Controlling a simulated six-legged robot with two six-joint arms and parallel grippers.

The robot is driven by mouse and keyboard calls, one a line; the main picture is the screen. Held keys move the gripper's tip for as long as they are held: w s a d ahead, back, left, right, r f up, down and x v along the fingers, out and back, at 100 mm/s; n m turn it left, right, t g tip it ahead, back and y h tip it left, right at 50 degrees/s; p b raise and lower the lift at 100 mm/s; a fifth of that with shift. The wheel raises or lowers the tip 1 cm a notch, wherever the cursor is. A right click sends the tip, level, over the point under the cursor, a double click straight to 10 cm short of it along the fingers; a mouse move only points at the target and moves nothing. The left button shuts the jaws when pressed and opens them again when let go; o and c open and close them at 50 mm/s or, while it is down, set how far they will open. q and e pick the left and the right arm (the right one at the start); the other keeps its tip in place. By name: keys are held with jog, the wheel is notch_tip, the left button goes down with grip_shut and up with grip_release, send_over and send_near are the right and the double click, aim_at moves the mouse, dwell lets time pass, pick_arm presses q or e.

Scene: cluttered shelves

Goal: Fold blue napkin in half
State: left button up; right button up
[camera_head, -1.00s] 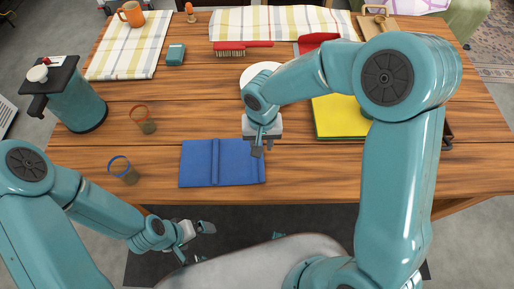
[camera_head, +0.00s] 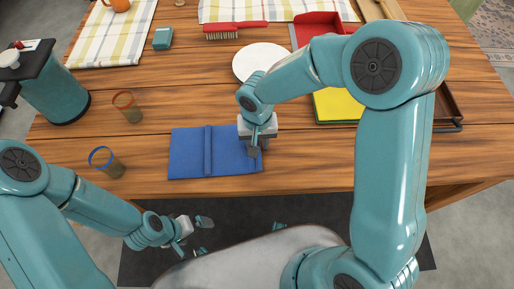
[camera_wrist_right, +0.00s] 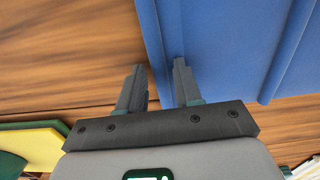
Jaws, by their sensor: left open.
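The blue napkin (camera_head: 187,153) lies on the wooden table near its front edge, with a raised ridge running front to back through its middle. It also fills the upper right of the right wrist view (camera_wrist_right: 220,50). My right gripper (camera_head: 254,146) points down at the napkin's right end and hides part of it. In the right wrist view its two fingers (camera_wrist_right: 157,70) are apart, one over bare wood and one over the napkin, with the napkin's edge between them. My left gripper (camera_head: 192,232) is open and empty, in front of the table edge.
A white plate (camera_head: 255,60), a red-handled brush (camera_head: 236,28) and a yellow item (camera_head: 335,104) lie behind and to the right. Bare wood surrounds the napkin.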

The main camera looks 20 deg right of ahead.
grip_shut()
jog(key=r+p, duration=0.2)
jog(key=r, duration=0.1)
jog(key=a+r+p, duration=0.1)
jog(key=r, duration=0.1)
jog(key=shift+r+p, duration=0.25)
jog(key=shift+p, duration=0.05)
jog(key=shift+f, duration=0.1)
jog(key=shift+w, duration=0.15)
jog(key=a+r+p, duration=0.1)
jog(key=r, duration=0.2)
jog(key=a+r+p, duration=0.1)
jog(key=shift+w+a+r+p, duration=0.2)
jog(key=shift+w+a+p, duration=0.1)
